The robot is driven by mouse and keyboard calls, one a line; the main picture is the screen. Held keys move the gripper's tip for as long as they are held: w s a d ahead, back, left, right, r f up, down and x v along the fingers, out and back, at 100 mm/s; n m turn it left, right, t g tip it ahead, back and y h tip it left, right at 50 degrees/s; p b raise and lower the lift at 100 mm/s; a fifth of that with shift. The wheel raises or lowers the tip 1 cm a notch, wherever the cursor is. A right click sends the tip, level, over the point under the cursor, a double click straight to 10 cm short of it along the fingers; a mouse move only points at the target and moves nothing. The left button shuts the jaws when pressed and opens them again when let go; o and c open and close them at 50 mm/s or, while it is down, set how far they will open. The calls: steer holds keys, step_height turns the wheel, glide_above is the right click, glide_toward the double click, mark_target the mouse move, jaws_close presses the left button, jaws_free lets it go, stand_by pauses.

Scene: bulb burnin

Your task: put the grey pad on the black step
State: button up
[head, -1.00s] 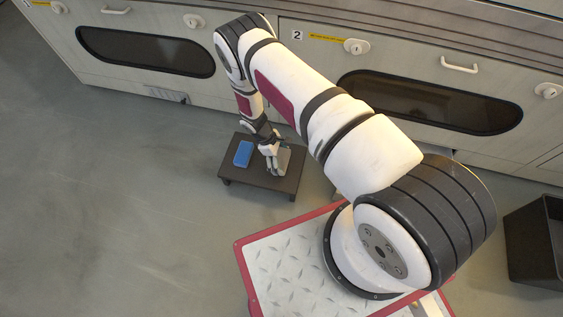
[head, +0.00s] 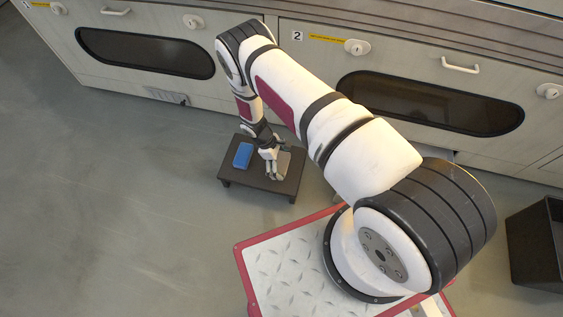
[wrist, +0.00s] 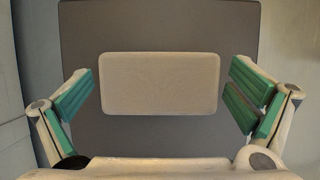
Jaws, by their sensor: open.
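The black step (head: 232,178) is a low dark platform on the floor, seen at the middle of the head view. The grey pad (head: 284,163) is on its right part, partly hidden by my gripper (head: 271,169). In the wrist view, the grey pad (wrist: 160,84) is a pale rounded rectangle lying over the dark top of the step (wrist: 160,30). My gripper (wrist: 160,95) is open, its green-lined fingers on either side of the pad with a gap at each end.
A blue pad (head: 243,155) lies on the step's left part. Cabinets (head: 250,100) with handles stand close behind. A red-edged metal-plate surface (head: 290,262) is in front, and a black bin (head: 535,240) is at the right. The floor at left is clear.

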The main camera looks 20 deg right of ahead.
steer(key=w+a+r+m+p, duration=0.1)
steer(key=w+r, duration=0.1)
steer(key=r, duration=0.9)
steer(key=w+a+r+m+p, duration=0.1)
steer(key=w+r+p, duration=0.1)
steer(key=r, duration=1)
steer(key=w+a+r+m+p, duration=0.1)
steer(key=w+r, duration=0.2)
steer(key=r, duration=0.8)
steer(key=s+d+r+m+t+y, duration=0.1)
steer(key=s+r+m, duration=0.15)
steer(key=r, duration=0.75)
steer(key=s+d+r+m, duration=0.1)
steer(key=s+r, duration=0.3)
steer(key=r, duration=0.6)
steer(key=s+d+r+m+t+y, duration=0.1)
steer(key=s+r+m+y, duration=0.1)
steer(key=s+r, duration=1.35)
steer(key=s+f+m, duration=0.1)
steer(key=s+m, duration=0.1)
steer(key=s, duration=1.5)
steer(key=shift+a+t+y, duration=0.25)
steer(key=shift+t+y, duration=0.05)
steer(key=shift+t, duration=0.1)
steer(key=shift+f+m, duration=0.1)
steer(key=shift+m, duration=0.15)
